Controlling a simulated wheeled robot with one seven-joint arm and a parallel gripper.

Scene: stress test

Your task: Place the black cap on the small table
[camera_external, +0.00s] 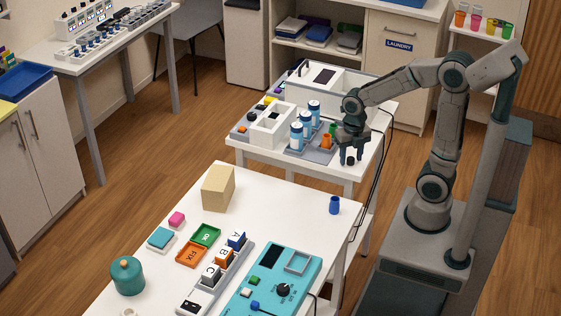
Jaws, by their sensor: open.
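A small black cap (350,161) shows at the near right corner of the small white table (330,170), just under and between the fingertips of my gripper. My gripper (352,156) points down with its fingers apart. The cap appears to rest on the tabletop; from this angle I cannot tell whether a finger touches it.
Beside my gripper stand white-and-blue bottles (305,121) and an orange piece (326,141) on a grey tray. A white box (318,84) is behind. The nearer white table (290,195) holds a blue cup (334,205), a tan block (218,188) and a teal panel (262,290).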

